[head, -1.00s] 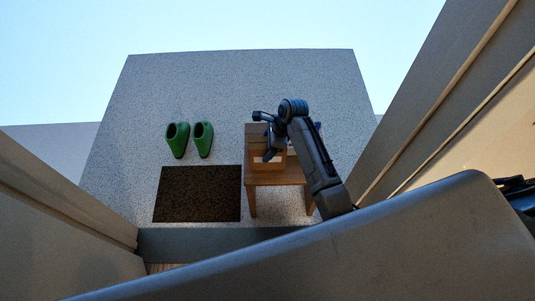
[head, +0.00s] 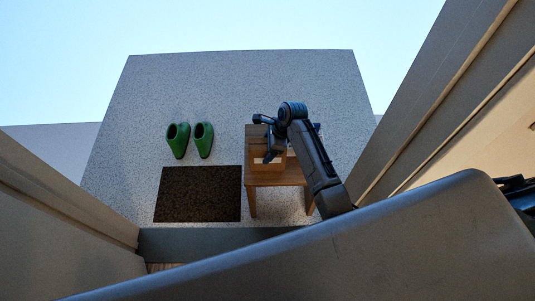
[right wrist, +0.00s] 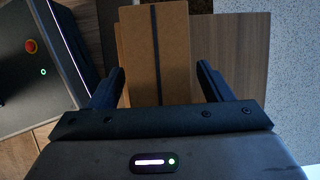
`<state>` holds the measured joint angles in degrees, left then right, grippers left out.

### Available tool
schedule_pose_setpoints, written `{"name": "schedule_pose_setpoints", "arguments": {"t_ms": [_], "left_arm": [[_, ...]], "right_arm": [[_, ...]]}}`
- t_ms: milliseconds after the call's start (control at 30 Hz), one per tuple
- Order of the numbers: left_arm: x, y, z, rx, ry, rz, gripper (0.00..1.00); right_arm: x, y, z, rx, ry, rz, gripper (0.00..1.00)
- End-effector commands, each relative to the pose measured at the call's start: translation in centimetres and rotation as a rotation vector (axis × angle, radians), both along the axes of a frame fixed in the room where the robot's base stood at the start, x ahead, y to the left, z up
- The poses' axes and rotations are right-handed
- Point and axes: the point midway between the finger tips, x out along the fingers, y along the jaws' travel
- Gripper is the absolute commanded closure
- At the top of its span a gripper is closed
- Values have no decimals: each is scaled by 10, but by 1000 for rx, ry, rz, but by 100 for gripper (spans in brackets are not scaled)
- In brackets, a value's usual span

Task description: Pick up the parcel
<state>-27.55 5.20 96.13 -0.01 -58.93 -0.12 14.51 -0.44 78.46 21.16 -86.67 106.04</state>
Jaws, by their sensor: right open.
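The parcel (right wrist: 175,45) is a brown cardboard box with a dark stripe along it, seen from above in the right wrist view. It rests on a small wooden table (right wrist: 233,50). In the head view the table (head: 275,180) stands right of the dark mat, and the parcel on it is largely hidden behind my right arm. My right gripper (right wrist: 161,70) is open, with one finger on each side of the parcel's near part in the picture. Gaps show between fingers and box. In the head view my right gripper (head: 270,152) is over the table. My left gripper is not in view.
A dark brown doormat (head: 198,194) lies left of the table, with a pair of green clogs (head: 190,140) beyond it on the speckled floor. Walls (head: 440,95) flank the opening on both sides. A dark threshold (head: 190,245) crosses in front.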

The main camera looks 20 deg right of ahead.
Motion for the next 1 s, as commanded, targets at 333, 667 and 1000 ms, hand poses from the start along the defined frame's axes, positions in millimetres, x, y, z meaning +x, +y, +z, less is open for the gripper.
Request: {"name": "schedule_pose_setpoints", "arguments": {"t_ms": [333,667,1000], "left_arm": [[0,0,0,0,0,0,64],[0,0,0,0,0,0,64],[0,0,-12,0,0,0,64]], "right_arm": [[0,0,0,0,0,0,53],[1,0,1,1,-1,0,100],[1,0,0,1,-4,0,100]]}}
